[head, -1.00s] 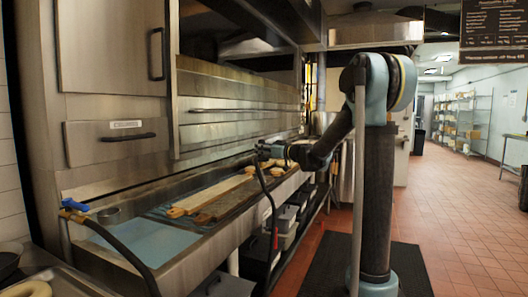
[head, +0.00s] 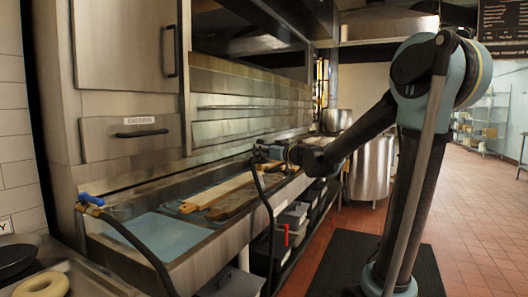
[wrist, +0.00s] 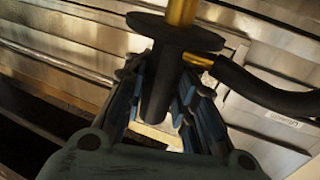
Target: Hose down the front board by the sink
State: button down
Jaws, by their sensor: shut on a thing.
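My gripper (head: 272,153) is shut on the black handle of a hose nozzle (wrist: 158,90), which has a wide black collar and a brass stem. The black hose (head: 266,205) hangs from it in the head view and bends away to the right in the wrist view (wrist: 262,92). Long wooden boards (head: 222,190) lie along the steel sink (head: 215,238), a pale one and a darker one nearer the sink's front edge. The gripper is above the far end of the boards. I cannot tell whether water flows from the nozzle.
A blue-handled brass valve (head: 90,201) with a black hose stands at the sink's near left. Grey bins (head: 292,215) sit beneath the sink. A big steel pot (head: 372,168) stands beyond. A bagel (head: 42,285) lies at lower left.

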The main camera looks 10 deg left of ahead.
jog(key=s+a, duration=0.5)
jog(key=s, duration=0.8)
jog(key=s+a, duration=0.5)
jog(key=s, duration=0.9)
jog(key=s+a, duration=0.5)
jog(key=s, duration=0.9)
jog(key=shift+s, duration=0.2)
dwell(1.0)
